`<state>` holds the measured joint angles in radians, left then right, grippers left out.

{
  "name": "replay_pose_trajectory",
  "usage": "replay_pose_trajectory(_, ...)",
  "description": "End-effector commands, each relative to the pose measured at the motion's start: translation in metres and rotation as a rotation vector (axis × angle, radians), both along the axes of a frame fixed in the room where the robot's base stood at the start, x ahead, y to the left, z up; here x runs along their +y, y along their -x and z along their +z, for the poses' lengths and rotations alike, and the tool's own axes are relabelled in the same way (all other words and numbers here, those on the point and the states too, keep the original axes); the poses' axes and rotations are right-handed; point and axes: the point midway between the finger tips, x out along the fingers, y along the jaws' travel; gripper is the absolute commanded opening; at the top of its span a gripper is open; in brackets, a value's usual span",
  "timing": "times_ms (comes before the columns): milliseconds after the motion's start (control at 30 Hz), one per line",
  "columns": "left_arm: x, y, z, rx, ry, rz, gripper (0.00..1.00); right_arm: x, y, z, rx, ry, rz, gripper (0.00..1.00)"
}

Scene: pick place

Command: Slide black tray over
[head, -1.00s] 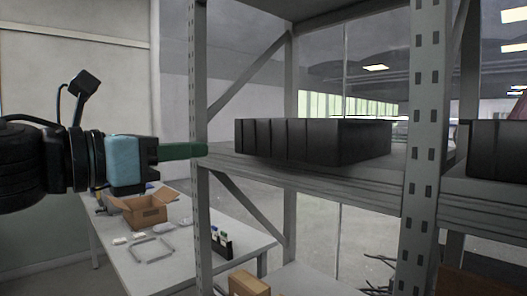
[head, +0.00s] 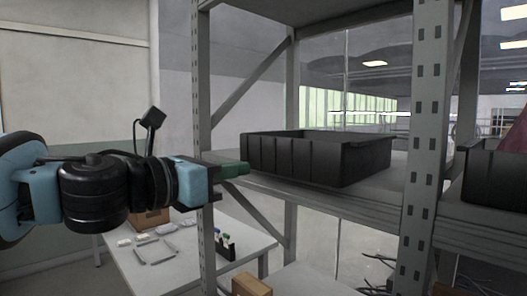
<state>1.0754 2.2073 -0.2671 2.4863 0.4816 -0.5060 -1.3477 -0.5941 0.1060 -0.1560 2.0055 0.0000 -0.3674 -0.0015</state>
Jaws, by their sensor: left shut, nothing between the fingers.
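The black tray (head: 290,160) sits upright on the grey metal shelf (head: 330,205), and its open top shows. My left gripper (head: 240,168) comes in from the left past the shelf's front post. Its green fingers are shut and empty, with their tips at the tray's left end. I cannot tell whether they touch the tray. My right gripper is not in view.
Perforated grey shelf posts stand at the left (head: 202,130) and right (head: 421,150) of the tray. A second black tray (head: 492,177) is on the right shelf section. A white table (head: 155,265) with a cardboard box (head: 150,219) is behind at lower left.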

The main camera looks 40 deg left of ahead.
Motion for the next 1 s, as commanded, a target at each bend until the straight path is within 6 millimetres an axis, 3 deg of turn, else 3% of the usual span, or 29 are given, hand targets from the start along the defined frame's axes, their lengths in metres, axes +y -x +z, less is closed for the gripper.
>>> replay_pose_trajectory(233,-0.001,-0.012,0.006,-0.008,0.008,0.0,0.0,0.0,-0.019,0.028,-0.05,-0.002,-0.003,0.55)
replay_pose_trajectory(600,-0.003,-0.051,-0.003,0.001,0.003,0.004,0.0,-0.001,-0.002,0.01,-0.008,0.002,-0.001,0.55)
replay_pose_trajectory(1000,-0.005,-0.076,0.0,-0.004,0.002,0.004,0.0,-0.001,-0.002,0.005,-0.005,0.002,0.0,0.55)
